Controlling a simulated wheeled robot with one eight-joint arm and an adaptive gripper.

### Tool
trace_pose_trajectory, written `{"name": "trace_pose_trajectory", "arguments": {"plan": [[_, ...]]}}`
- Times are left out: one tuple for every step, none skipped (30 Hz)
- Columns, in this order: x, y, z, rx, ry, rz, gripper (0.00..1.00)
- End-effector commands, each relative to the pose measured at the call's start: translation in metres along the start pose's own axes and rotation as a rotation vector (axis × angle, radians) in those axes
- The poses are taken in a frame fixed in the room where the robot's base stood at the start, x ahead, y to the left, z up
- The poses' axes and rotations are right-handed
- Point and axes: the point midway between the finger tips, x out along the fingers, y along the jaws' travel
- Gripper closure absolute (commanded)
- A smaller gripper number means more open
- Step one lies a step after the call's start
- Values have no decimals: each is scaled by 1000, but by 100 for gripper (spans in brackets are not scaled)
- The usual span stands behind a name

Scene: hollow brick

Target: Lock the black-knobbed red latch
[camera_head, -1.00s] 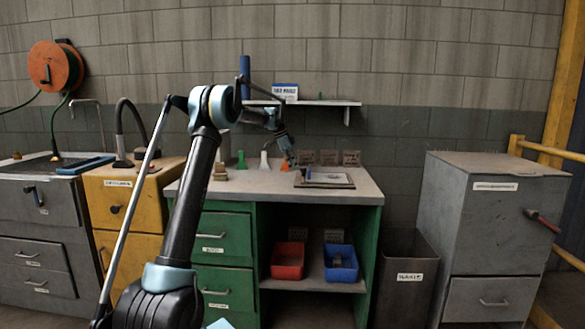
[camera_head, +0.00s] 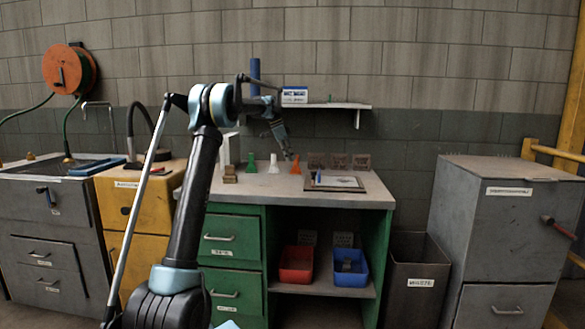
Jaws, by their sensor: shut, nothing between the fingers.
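A red latch (camera_head: 563,230) with a dark, black-looking knob at its left end is on the front of the grey cabinet (camera_head: 475,225) at the far right. It tilts down to the right. My gripper (camera_head: 291,157) is shut and empty at mid-picture, over the back of the green workbench (camera_head: 335,196). It is far to the left of the latch and appears small, close to an orange cone (camera_head: 296,168). Whether it touches the cone cannot be told.
A grey bin (camera_head: 412,285) stands between the workbench and the right cabinet. A yellow rail (camera_head: 555,152) runs behind that cabinet. A wall shelf (camera_head: 335,106) is above the bench.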

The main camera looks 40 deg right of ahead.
Motion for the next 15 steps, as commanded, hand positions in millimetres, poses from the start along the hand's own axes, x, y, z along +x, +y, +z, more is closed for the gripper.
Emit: {"name": "trace_pose_trajectory", "arguments": {"plan": [[-8, 0, 0, -1, 0, 0, 100], [-13, 0, 0, -1, 0, 0, 100], [-18, 0, 0, -1, 0, 0, 100], [-21, 0, 1, -1, 0, 0, 100], [-24, 0, 1, -2, 0, 0, 100], [-28, 0, 1, -2, 0, 0, 100], [-30, -1, 1, -2, 0, 0, 100], [-31, -1, 1, -2, 0, 0, 100], [-33, -1, 1, -2, 0, 0, 100], [-34, -1, 1, -2, 0, 0, 100], [-34, -1, 1, -2, 0, 0, 100], [-35, -1, 1, -2, 0, 0, 100], [-35, -1, 1, -2, 0, 0, 100], [-35, -1, 1, -2, 0, 0, 100], [-35, -1, 1, -2, 0, 0, 100]]}}
